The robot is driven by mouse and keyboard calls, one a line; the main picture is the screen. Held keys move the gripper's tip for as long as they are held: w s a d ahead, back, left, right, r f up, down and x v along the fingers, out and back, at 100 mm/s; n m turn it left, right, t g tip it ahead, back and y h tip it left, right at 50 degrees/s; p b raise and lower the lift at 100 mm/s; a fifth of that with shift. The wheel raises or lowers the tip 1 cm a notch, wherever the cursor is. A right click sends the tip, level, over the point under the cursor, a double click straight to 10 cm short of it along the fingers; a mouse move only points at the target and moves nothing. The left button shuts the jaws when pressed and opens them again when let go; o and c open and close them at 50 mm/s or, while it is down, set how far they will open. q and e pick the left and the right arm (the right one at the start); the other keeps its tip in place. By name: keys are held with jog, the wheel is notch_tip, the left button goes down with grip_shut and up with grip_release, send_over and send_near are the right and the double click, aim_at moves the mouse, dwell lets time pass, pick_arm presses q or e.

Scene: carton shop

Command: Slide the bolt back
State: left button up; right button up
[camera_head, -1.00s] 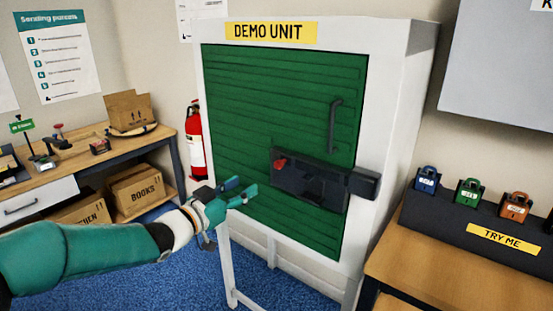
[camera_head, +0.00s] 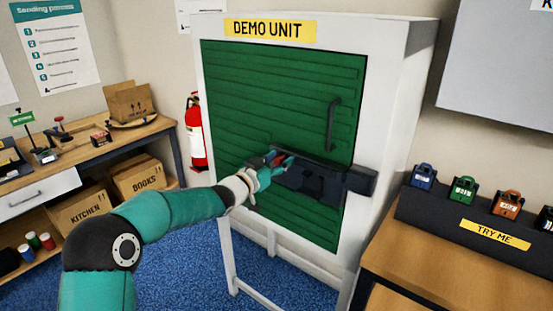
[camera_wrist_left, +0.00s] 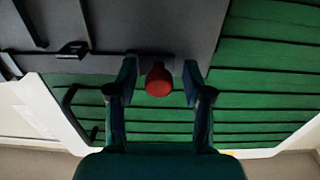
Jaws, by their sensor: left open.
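The bolt is a dark metal assembly (camera_head: 312,182) across the green door (camera_head: 285,95) of the demo unit, with its right end at a dark catch (camera_head: 360,182) on the white frame. Its red knob (camera_wrist_left: 159,80) is at the left end of the plate. My left gripper (camera_head: 276,165) is at the knob. In the left wrist view its fingers (camera_wrist_left: 160,82) stand open on either side of the knob, with gaps visible on both sides. In the head view the gripper partly hides the knob. My right gripper is not in view.
A dark door handle (camera_head: 333,124) sits above the bolt. A bench with small padlocks (camera_head: 465,188) and a TRY ME sign (camera_head: 495,235) stands at right. A workbench (camera_head: 120,150) and a fire extinguisher (camera_head: 197,132) are at left.

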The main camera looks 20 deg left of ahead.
pick_arm(q)
grip_shut()
dwell(0.3)
jog(key=a+p, duration=0.1)
jog(key=w+a+p, duration=0.1)
jog(key=a, duration=0.1)
jog(key=a+p, duration=0.1)
jog(key=shift+w+a+r+p, duration=0.15)
jog(key=shift+w+p, duration=0.1)
jog(key=shift+p, duration=0.1)
